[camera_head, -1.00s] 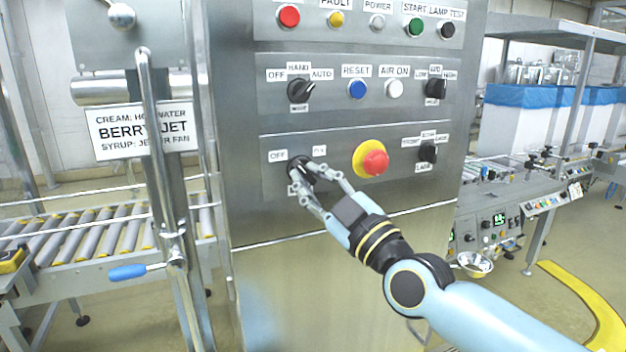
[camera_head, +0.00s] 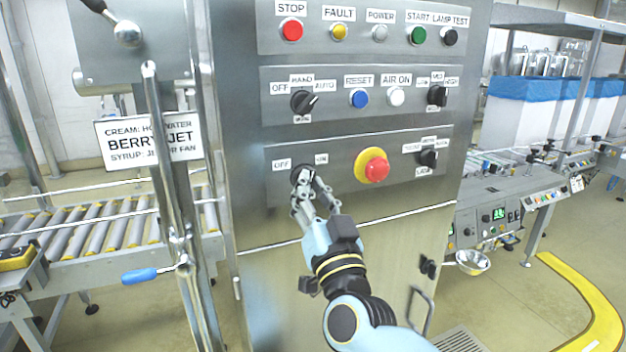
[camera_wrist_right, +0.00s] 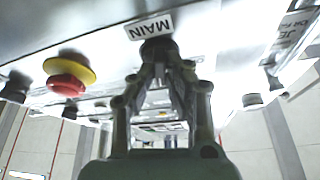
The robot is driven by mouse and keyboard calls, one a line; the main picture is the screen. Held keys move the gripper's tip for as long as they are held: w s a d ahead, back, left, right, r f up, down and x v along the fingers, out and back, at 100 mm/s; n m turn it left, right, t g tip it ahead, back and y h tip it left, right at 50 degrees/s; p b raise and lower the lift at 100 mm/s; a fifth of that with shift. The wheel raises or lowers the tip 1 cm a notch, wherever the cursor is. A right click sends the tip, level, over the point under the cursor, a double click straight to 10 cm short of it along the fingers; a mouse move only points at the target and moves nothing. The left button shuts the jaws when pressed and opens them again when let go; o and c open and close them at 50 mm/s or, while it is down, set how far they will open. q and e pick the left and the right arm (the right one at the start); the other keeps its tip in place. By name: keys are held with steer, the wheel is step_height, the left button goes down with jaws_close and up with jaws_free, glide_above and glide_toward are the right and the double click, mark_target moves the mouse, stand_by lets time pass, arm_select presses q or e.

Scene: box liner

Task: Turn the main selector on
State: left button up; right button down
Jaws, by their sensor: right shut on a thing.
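The main selector (camera_head: 301,172) is a black knob on the lower panel of the steel cabinet, between an OFF label (camera_head: 281,165) and an ON label (camera_head: 321,159). My right gripper (camera_head: 305,185) is shut on this knob from below and covers much of it, so its exact angle is hard to tell. In the right wrist view the fingertips (camera_wrist_right: 160,62) meet at the black knob (camera_wrist_right: 158,46), right beside the MAIN label (camera_wrist_right: 150,27). My left gripper is not in view.
A red emergency button with a yellow collar (camera_head: 376,168) sticks out to the right of the selector. A mode knob (camera_head: 303,102) sits on the panel above. A vertical pipe with a blue-handled lever (camera_head: 140,276) stands left of the cabinet.

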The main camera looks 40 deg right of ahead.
steer(key=shift+a+m+g+h+p, duration=0.1)
steer(key=shift+m+g+h+p, duration=0.45)
steer(key=shift+m, duration=0.8)
steer(key=shift+m+g+h+p, duration=0.4)
steer(key=shift+m+h+p, duration=0.25)
steer(key=shift+m, duration=0.75)
steer(key=shift+a+m+g+h+p, duration=0.1)
steer(key=shift+m+g+h+p, duration=0.45)
steer(key=shift+m, duration=0.8)
steer(key=c, duration=1.4)
jaws_free()
steer(key=shift+o, duration=0.2)
